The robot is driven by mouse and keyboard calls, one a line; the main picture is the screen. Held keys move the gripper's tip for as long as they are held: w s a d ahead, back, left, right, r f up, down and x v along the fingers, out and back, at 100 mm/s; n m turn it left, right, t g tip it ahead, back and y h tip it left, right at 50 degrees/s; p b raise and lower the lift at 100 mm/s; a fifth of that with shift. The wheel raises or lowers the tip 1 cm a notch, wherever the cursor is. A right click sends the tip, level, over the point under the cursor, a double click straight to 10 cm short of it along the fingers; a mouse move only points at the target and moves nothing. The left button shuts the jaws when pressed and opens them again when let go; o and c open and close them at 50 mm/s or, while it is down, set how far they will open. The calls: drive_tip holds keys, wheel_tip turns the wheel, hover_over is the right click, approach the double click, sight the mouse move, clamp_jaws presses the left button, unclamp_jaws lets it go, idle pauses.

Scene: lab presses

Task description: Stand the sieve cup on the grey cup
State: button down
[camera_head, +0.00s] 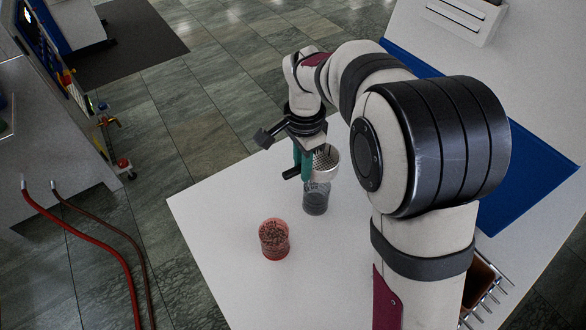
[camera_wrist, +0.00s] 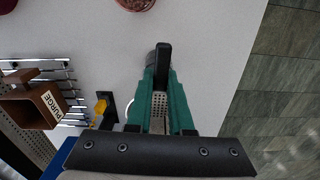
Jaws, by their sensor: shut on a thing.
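The sieve cup (camera_head: 326,160) is metallic with a perforated wall. My gripper (camera_head: 303,165) has green fingers, shut on the sieve cup's dark handle, which pokes out beyond the fingers in the wrist view (camera_wrist: 164,62). The sieve cup hangs beside the fingers, and its holes show between them in the wrist view (camera_wrist: 158,103). The grey cup (camera_head: 316,200) is see-through and stands upright on the white table, just below the sieve cup in the head view. I cannot tell whether the two touch. In the wrist view the grey cup is mostly hidden behind the fingers.
A red cup with dark contents (camera_head: 274,240) stands on the white table (camera_head: 220,220), nearer the front. A brown box marked PURGE (camera_wrist: 42,106) sits by a wire rack (camera_wrist: 60,72), with a small yellow object (camera_wrist: 101,107) nearby. A blue mat (camera_head: 535,170) lies behind my arm.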

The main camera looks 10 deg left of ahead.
wheel_tip(320, 180, down, 6)
drive_tip(key=shift+f, duration=0.15)
idle(0.6)
drive_tip(key=shift+f, duration=0.35)
idle(0.8)
drive_tip(key=c, duration=0.7)
unclamp_jaws()
drive_tip(key=shift+c, duration=0.2)
wheel_tip(320, 180, up, 16)
drive_tip(key=shift+f, duration=0.1)
drive_tip(key=s+d+r+n, duration=0.2)
drive_tip(key=s+d, duration=0.6)
drive_tip(key=s, duration=0.1)
drive_tip(key=s+d+f+n+y, duration=0.1)
drive_tip(key=s+d+f, duration=0.1)
drive_tip(key=s, duration=0.6)
drive_tip(key=s+d+f+n, duration=0.1)
drive_tip(key=s+d+f, duration=0.1)
drive_tip(key=s, duration=0.6)
drive_tip(key=shift+s+d+f+y, duration=0.25)
drive_tip(key=shift+f+y, duration=0.15)
drive_tip(key=shift+f, duration=0.4)
